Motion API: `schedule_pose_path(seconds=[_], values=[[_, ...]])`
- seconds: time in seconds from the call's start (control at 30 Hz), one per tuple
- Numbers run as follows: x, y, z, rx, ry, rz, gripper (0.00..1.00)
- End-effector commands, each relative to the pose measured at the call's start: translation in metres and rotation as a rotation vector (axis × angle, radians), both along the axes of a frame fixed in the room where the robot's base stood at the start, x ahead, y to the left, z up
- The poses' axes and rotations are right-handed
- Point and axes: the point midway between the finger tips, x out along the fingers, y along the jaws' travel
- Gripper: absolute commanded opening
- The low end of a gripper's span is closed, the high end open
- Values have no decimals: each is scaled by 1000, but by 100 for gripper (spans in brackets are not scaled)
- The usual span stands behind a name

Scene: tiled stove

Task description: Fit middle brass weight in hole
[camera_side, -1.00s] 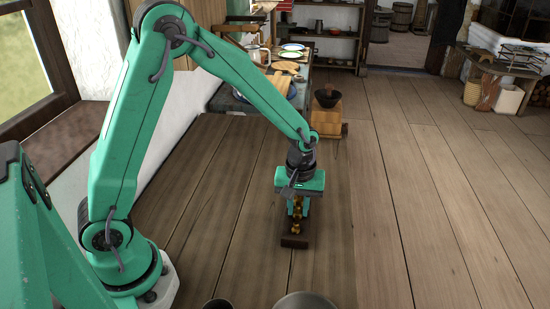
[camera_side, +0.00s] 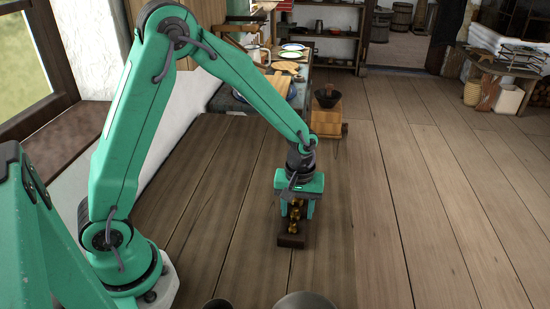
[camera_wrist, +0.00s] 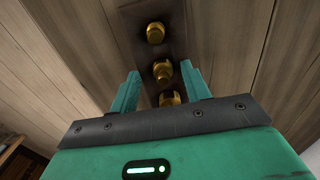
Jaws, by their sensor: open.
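A dark wooden block (camera_side: 291,241) lies on the plank surface under my gripper. Three brass weights stand in a row along it. In the wrist view the middle brass weight (camera_wrist: 162,71) sits between my gripper's fingers (camera_wrist: 160,76), with a gap on each side. One brass weight (camera_wrist: 155,33) is beyond the fingers, and another (camera_wrist: 170,98) is partly hidden by my gripper's dark edge. In the side view my gripper (camera_side: 296,212) points down over the block, open and holding nothing. How deep the middle weight sits in its hole cannot be told.
A round metal vessel (camera_side: 305,301) and a small dark cup (camera_side: 217,304) are cut off at the bottom edge. A wooden box with a dark bowl (camera_side: 327,96) stands further back. The planks to the right of the block are clear.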

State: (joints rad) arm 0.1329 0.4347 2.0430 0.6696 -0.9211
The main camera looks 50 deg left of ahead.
Motion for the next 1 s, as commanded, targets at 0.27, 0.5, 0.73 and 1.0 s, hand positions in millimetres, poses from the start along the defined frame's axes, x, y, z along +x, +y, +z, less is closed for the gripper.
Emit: schedule_pose_path(seconds=[0.27, 0.5, 0.73, 1.0], values=[[2, -1, 25, -1, -8, -1, 47], [3, -1, 57, -1, -13, -1, 47], [3, -1, 76, -1, -11, -1, 47], [3, -1, 78, -1, -11, -1, 47]])
